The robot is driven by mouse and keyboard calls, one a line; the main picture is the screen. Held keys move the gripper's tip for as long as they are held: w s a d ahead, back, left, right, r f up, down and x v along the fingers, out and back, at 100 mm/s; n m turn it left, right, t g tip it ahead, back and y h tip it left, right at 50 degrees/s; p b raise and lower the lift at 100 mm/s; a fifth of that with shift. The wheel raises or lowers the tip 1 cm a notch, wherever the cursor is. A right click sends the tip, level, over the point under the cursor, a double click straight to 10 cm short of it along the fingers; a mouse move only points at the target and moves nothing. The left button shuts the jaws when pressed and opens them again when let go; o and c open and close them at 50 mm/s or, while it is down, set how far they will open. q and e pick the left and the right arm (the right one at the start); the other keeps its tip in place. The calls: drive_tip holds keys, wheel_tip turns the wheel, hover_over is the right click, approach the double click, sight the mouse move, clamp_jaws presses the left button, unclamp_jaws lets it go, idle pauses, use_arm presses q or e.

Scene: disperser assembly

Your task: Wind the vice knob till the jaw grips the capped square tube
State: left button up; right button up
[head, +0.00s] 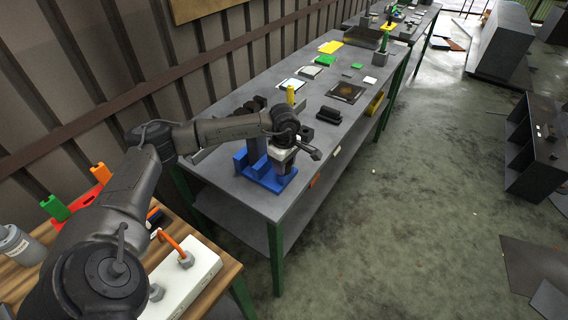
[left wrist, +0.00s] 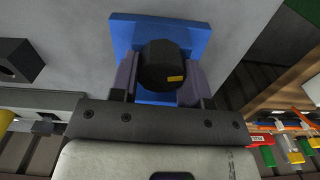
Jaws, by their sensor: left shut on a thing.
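The blue vice (head: 266,180) stands near the front edge of the grey bench, with its base also in the left wrist view (left wrist: 124,32). My left gripper (head: 283,158) is above it, pointing down. In the left wrist view my left gripper (left wrist: 163,85) has a finger on each side of the round black knob (left wrist: 162,62) with a small yellow mark, and is shut on it. The gripper and arm hide much of the vice in the head view. I cannot make out the capped square tube or its contact with the jaw. My right gripper is not in view.
The grey bench (head: 235,197) also carries a yellow upright piece (head: 290,95) behind my arm, a black block (head: 328,115) and a dark square plate (head: 346,92). A wooden table (head: 215,297) with a white board is at the lower left.

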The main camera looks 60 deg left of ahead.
use_arm(q)
drive_tip(key=m, duration=0.3)
drive_tip(key=shift+w+r+m, duration=0.1)
drive_tip(key=shift+m, duration=1.1)
drive_tip(key=o, duration=0.6)
drive_tip(key=shift+o, duration=0.2)
wheel_tip(320, 180, up, 14)
drive_tip(key=p, duration=0.2)
